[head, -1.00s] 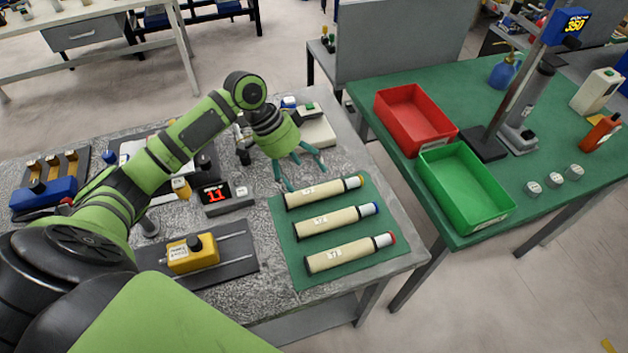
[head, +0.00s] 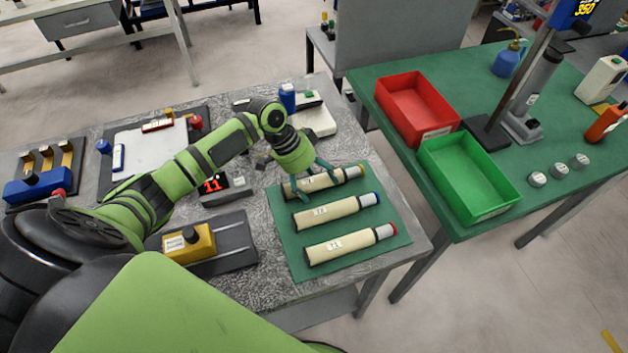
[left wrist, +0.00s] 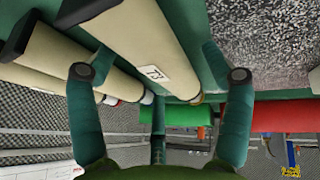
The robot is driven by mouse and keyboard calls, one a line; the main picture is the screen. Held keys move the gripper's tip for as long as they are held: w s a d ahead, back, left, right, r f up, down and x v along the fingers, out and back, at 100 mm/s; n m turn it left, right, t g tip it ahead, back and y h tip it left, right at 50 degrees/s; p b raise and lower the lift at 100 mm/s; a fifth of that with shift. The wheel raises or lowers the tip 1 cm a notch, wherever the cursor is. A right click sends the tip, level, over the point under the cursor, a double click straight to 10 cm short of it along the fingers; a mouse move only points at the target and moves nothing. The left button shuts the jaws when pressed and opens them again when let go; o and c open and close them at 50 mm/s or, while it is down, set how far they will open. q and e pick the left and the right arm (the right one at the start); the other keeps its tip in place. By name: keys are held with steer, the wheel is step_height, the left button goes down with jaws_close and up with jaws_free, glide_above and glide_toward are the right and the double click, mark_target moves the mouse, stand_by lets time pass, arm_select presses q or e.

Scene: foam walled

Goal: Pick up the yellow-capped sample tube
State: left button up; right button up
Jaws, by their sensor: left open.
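The yellow-capped sample tube (head: 345,175) is a beige cylinder with a white label, lying on the green mat (head: 386,208) as the farthest of three tubes. My left gripper (head: 314,182) is over it, pointing down, with its fingers open. In the left wrist view this tube (left wrist: 150,55) runs between the spread fingers (left wrist: 162,73), its yellow end partly hidden at the far side. The blue-capped tube (head: 335,211) and the red-capped tube (head: 350,243) lie beside it, nearer to me. My right gripper is not in view.
A white device (head: 317,118) and a blue-capped bottle (head: 288,98) stand behind the mat. A display box (head: 225,190) and a yellow block on a rail (head: 188,243) are to the left. Red (head: 418,108) and green trays (head: 468,178) sit on the right table.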

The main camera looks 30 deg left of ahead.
arm_select(q)
steer(key=c, duration=1.6)
steer(key=shift+r, duration=0.1)
